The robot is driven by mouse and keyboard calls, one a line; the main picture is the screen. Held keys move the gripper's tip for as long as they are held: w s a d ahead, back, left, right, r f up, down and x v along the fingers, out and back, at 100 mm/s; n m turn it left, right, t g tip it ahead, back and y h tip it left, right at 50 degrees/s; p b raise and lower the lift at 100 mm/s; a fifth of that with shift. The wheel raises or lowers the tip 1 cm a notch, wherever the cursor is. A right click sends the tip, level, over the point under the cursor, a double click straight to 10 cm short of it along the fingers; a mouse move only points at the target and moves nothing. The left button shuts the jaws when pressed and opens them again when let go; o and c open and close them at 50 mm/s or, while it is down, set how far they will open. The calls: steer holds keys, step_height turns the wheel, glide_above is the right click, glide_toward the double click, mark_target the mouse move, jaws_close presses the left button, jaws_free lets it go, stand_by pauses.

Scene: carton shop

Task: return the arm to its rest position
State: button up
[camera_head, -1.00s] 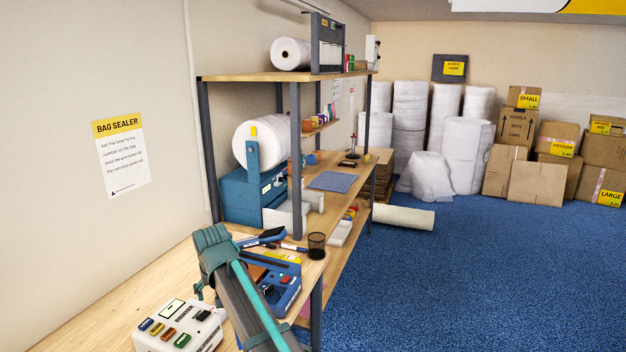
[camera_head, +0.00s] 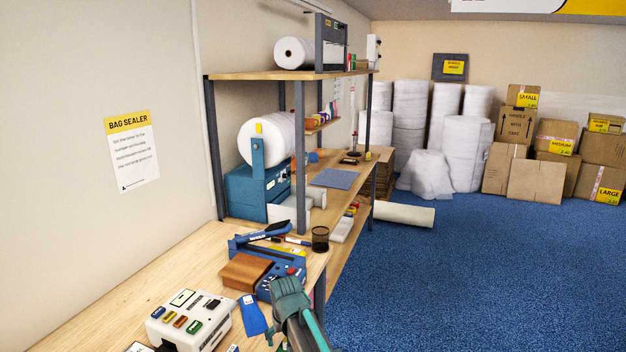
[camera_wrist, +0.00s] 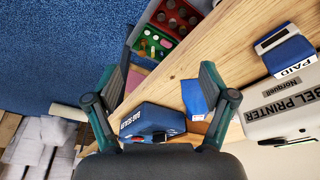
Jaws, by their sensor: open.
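My gripper (camera_wrist: 165,68) shows in the wrist view with its two dark teal fingers spread wide and nothing between them. The wooden bench (camera_wrist: 235,45) lies beyond the fingers. A blue bag sealer (camera_wrist: 150,118) and a blue flat piece (camera_wrist: 195,97) appear in the gap, apart from the fingers as far as I can tell. In the head view, a teal part of my arm is at the bottom, over the front edge of the bench (camera_head: 120,300).
A white label printer (camera_head: 190,318), a brown block (camera_head: 246,272) and the blue sealer (camera_head: 290,262) stand on the near bench. A black mesh cup (camera_head: 320,239) stands near the shelf post (camera_head: 300,160). Blue floor (camera_head: 460,280) to the right is clear.

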steer(key=s+d+f+m+g, duration=0.1)
steer(key=s+d+f+m, duration=0.1)
steer(key=s+d+f, duration=0.95)
steer(key=s+d+f+m+g, duration=0.1)
steer(key=s+d+f+g, duration=0.1)
steer(key=s+d+f, duration=0.9)
steer(key=s+d+f+g+b, duration=0.2)
steer(key=s+f+g+b, duration=0.4)
steer(key=s+f, duration=1.8)
steer(key=s+b, duration=0.1)
steer(key=b, duration=0.3)
steer(key=shift+s+g+h, duration=0.15)
steer(key=shift+g+h, duration=0.15)
steer(key=shift+d, duration=0.1)
steer(key=shift+c, duration=1.2)
steer(key=shift+r, duration=0.1)
